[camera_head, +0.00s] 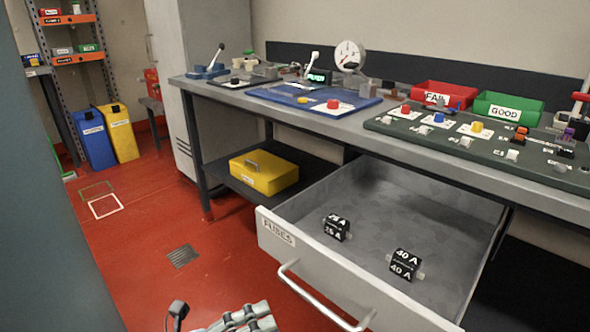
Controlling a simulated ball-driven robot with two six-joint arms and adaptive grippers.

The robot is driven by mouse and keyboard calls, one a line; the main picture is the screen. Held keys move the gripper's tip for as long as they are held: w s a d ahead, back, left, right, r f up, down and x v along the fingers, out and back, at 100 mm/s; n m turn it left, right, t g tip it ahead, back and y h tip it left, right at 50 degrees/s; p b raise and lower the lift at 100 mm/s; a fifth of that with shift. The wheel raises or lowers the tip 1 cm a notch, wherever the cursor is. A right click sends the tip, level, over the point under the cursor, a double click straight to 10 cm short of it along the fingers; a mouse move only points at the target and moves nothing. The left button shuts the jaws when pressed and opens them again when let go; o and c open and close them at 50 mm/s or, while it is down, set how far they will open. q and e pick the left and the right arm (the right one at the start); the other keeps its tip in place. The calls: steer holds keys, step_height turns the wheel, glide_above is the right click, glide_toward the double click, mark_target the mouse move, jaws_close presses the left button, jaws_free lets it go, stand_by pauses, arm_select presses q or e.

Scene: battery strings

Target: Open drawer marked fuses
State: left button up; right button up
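The drawer (350,279) marked FUSES hangs under the workbench and is pulled well out, its inside showing. Its label (278,232) is on the left of the front panel. A bar handle (312,300) is on that front panel. Inside lie a black 25 A fuse (336,228) and a black 40 A fuse (404,264). My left gripper (243,320) shows at the bottom edge, left of the handle and apart from it in the picture. It is cut off by the frame, so its opening cannot be judged. My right gripper is not in view.
The workbench (345,130) carries a green board, a blue mat, a gauge, and red FAIL and green GOOD bins. A yellow case (264,172) sits on the lower shelf left of the drawer. The red floor (150,240) at left is mostly clear.

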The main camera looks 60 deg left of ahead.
arm_select(q)
steer(key=shift+v, duration=1.5)
